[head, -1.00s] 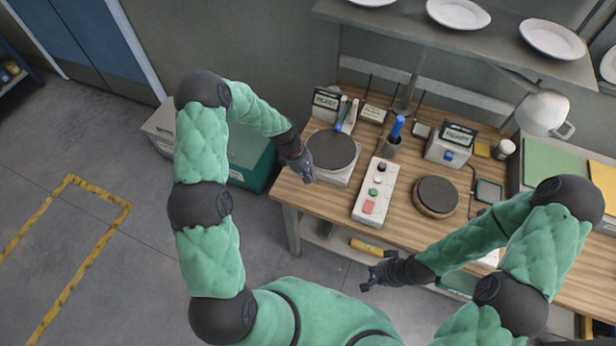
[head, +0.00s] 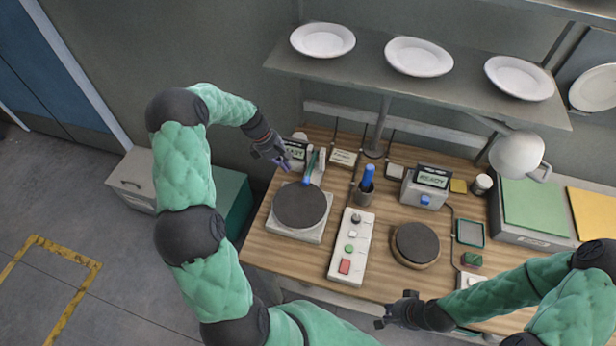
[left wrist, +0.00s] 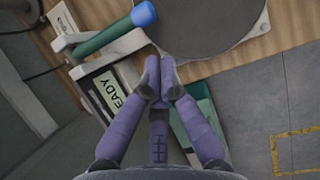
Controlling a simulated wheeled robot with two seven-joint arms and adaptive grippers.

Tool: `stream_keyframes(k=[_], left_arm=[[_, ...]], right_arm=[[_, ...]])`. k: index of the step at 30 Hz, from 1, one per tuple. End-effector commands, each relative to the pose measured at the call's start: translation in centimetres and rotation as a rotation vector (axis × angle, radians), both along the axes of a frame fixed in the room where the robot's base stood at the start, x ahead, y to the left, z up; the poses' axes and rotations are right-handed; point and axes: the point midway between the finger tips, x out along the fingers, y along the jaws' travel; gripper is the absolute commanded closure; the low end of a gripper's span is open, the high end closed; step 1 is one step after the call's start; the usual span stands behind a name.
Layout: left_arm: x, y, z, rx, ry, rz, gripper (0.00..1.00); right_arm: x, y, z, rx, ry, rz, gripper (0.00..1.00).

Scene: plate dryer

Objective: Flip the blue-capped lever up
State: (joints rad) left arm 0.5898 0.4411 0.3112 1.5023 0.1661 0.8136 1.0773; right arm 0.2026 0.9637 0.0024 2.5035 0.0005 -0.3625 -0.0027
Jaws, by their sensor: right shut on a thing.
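The blue-capped lever (head: 308,169) is a teal-green rod with a blue tip, lying low on the dryer's back side, its cap near the edge of the dark round plate (head: 300,205). In the left wrist view its blue cap (left wrist: 143,14) and rod (left wrist: 104,37) cross the top left, beside a light bracket (left wrist: 110,52). My left gripper (head: 280,160) is left of the lever, apart from it. Its purple fingertips (left wrist: 161,70) are together with nothing between them. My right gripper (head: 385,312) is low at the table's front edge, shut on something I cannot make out.
A READY display (head: 294,149) stands close to my left gripper. A blue-topped handle (head: 367,178) stands in a dark cup. A button panel (head: 350,248), a second round plate (head: 417,243) and a second display box (head: 427,188) are to the right. A shelf (head: 350,75) with white plates overhangs the back.

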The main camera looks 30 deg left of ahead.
Motion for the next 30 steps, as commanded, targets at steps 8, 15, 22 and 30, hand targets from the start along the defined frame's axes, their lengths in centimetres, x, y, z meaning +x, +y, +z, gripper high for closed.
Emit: stream_keyframes(k=[8,15,22,30], left_arm=[[0.1,-0.1,-0.2,0.0,0.0,-0.002,1.0],[0.4,-1.3,-2.7,-0.001,0.001,-0.004,1.0],[0.9,-2.8,-6.3,0.0,0.001,-0.004,1.0],[1.3,-3.8,-8.8,0.0,-0.001,-0.003,1.0]], right_arm=[[0.0,0.0,0.0,0.0,0.0,0.0,1.0],[0.0,0.0,0.2,0.0,0.0,0.0,1.0],[0.0,0.0,0.5,0.0,0.0,0.0,1.0],[0.0,0.0,0.6,0.0,0.0,0.0,1.0]])
